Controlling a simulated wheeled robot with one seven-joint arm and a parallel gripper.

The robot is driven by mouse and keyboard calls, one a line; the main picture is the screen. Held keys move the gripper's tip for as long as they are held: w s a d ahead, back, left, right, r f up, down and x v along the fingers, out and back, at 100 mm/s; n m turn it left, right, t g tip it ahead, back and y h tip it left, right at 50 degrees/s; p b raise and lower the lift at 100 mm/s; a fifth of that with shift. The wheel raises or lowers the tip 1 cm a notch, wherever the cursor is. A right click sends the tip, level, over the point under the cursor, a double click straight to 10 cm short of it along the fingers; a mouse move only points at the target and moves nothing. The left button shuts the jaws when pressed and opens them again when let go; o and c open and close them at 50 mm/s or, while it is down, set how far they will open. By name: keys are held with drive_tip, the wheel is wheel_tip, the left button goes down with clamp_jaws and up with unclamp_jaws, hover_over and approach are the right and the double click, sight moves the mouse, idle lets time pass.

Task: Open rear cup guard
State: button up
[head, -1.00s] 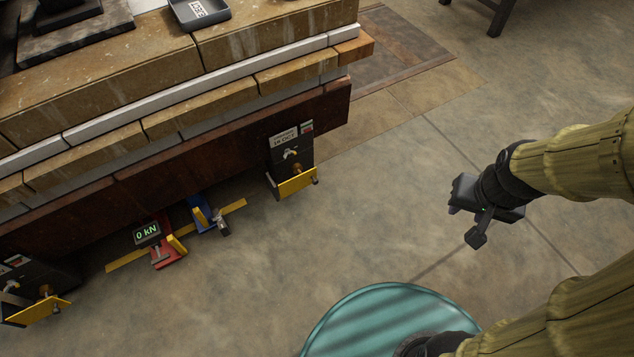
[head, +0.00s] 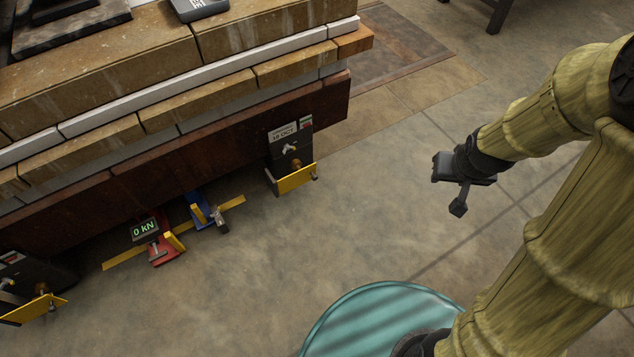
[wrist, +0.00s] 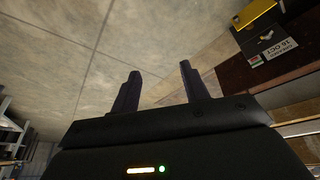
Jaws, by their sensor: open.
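Two black units with yellow guard plates sit against the dark beam under the stack. The nearer yellow guard (head: 32,312) is at the lower left. My gripper (head: 442,166) is in the air to the right of the far unit, well apart from it. Its fingers (wrist: 158,90) are apart and empty.
A red device (head: 163,247) reading "0 kN" and a blue device (head: 202,211) stand on a yellow strip by the beam. The dark beam (head: 230,155) carries stone and white layers. The floor (head: 350,230) between my gripper and the beam is clear.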

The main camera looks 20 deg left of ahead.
sight(316, 178)
drive_tip(key=w+a+f+n+t+y+b, duration=0.25)
drive_tip(key=w+a+f, duration=0.4)
drive_tip(key=f, duration=0.45)
drive_tip(key=w+a+f+n+t+y+b, duration=0.1)
drive_tip(key=w+a+f+n+b, duration=0.25)
drive_tip(key=w+a+f, duration=0.55)
drive_tip(key=s+a+f+n+y+b, duration=0.1)
drive_tip(key=s+a+f+y+b, duration=0.1)
drive_tip(key=f, duration=0.9)
drive_tip(key=s+a+f+n+y+b, duration=0.1)
drive_tip(key=s+a+f+y+b, duration=0.2)
drive_tip(key=a+f, duration=0.4)
wheel_tip(316, 178, down, 4)
drive_tip(key=shift+s+f+t+y, duration=0.1)
drive_tip(key=shift+s+t+y, duration=0.1)
drive_tip(key=shift+t+y, duration=0.45)
drive_tip(key=shift+a, duration=0.15)
drive_tip(key=b+x, duration=0.5)
drive_tip(key=x, duration=0.3)
drive_tip(key=b+x, duration=0.5)
drive_tip(key=x, duration=0.3)
drive_tip(key=shift+s+a+f, duration=0.1)
drive_tip(key=shift+a+f, duration=0.1)
drive_tip(key=shift+f, duration=0.1)
drive_tip(key=shift+w+a+g+b, duration=0.3)
drive_tip(key=shift+a, duration=0.1)
